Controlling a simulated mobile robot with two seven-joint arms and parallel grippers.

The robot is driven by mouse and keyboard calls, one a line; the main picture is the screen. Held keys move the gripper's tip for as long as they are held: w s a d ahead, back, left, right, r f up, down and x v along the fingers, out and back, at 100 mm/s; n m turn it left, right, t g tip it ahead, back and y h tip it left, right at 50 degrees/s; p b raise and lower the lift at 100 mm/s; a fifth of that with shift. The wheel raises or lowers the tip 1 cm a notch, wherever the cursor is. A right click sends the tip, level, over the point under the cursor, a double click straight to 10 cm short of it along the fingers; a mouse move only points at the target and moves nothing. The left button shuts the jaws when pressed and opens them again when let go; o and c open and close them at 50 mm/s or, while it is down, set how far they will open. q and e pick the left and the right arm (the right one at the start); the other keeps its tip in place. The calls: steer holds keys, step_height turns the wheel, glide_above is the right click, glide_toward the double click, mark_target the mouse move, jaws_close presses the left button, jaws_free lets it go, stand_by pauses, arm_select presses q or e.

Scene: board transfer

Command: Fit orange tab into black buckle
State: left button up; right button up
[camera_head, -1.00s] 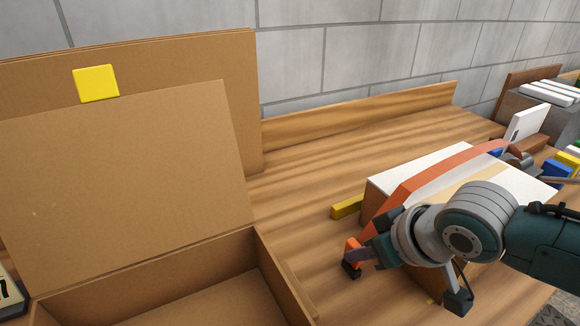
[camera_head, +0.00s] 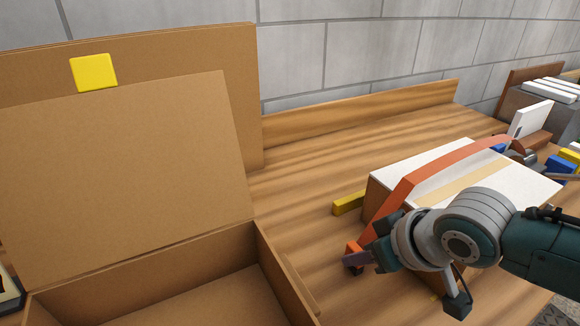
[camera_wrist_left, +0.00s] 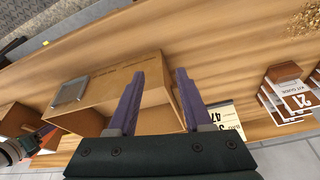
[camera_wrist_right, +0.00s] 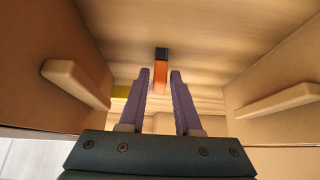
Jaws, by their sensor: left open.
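An orange strap (camera_head: 405,190) runs over a white-topped box (camera_head: 430,160) and down its near left side. At its low end is an orange tab (camera_head: 354,246), which also shows in the right wrist view (camera_wrist_right: 161,82). A black piece, likely the buckle (camera_wrist_right: 161,53), meets the tab's far end; I cannot tell how far the tab is in it. My right gripper (camera_wrist_right: 160,73) has one finger on each side of the tab, very close; contact is unclear. In the head view its fingers hide most of the black piece. My left gripper (camera_wrist_left: 160,75) is open and empty, outside the head view.
An open cardboard carton (camera_head: 190,270) with its flap up and a yellow square on it fills the left. A yellow block (camera_head: 348,204) lies beside the box. Colored blocks and a white card (camera_head: 530,118) are at the right.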

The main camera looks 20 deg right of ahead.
steer(key=o, duration=0.3)
steer(key=p+v, duration=0.3)
steer(key=v, duration=0.7)
steer(key=shift+d, duration=0.1)
